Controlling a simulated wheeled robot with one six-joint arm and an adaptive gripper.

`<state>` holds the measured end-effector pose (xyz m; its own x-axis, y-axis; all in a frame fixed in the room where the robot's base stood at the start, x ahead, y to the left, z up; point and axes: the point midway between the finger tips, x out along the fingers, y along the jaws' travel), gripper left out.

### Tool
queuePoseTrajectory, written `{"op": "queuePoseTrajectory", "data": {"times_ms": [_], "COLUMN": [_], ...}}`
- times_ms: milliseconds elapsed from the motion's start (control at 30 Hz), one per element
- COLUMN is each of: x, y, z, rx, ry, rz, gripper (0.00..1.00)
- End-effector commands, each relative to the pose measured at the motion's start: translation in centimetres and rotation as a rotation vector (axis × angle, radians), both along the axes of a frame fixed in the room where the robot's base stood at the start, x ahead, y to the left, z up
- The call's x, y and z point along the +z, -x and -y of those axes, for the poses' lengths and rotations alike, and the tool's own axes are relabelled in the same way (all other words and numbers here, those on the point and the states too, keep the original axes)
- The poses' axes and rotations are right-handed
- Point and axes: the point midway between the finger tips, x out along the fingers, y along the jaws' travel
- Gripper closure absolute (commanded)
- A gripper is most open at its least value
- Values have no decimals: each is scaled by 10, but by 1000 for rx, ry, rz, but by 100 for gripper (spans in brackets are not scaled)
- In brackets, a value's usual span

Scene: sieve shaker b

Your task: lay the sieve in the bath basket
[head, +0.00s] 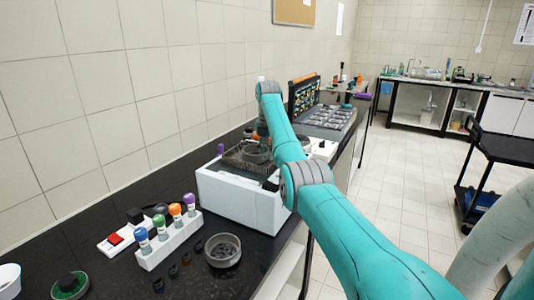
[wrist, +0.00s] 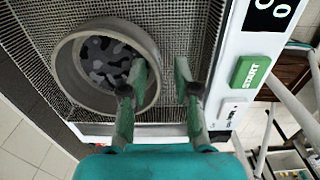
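The sieve (wrist: 75,75), a round grey metal ring with a dark patterned bottom, appears to lie flat on the wire mesh of the bath basket (wrist: 195,25). In the head view the basket (head: 232,160) sits in the top of the white bath (head: 235,200), and the sieve is partly hidden by my arm. My gripper (wrist: 160,68) has its two green fingers apart. The left finger overlaps the sieve's right wall in the picture; the right finger is over bare mesh, clear of the wall. Whether the left finger touches the sieve I cannot tell.
Another round dish (head: 222,251) with dark contents stands on the black bench in front of the bath. A white rack (head: 168,238) with several coloured-capped bottles is left of it. The START button (wrist: 251,71) is beside the basket. A dark case (head: 325,115) stands behind.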

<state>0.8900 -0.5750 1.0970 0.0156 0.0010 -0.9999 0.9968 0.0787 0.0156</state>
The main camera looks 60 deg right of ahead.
Motion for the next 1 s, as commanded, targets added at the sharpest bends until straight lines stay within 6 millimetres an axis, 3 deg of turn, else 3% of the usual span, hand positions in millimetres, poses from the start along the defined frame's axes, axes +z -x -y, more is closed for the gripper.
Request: {"op": "queuePoseTrajectory", "data": {"times_ms": [367, 800, 1000], "x": [9, 90, 112], "y": [0, 1, 2], "z": [0, 0, 0], "rx": [0, 0, 0], "ry": [1, 1, 0], "rz": [1, 1, 0], "gripper": [69, 69, 69]}}
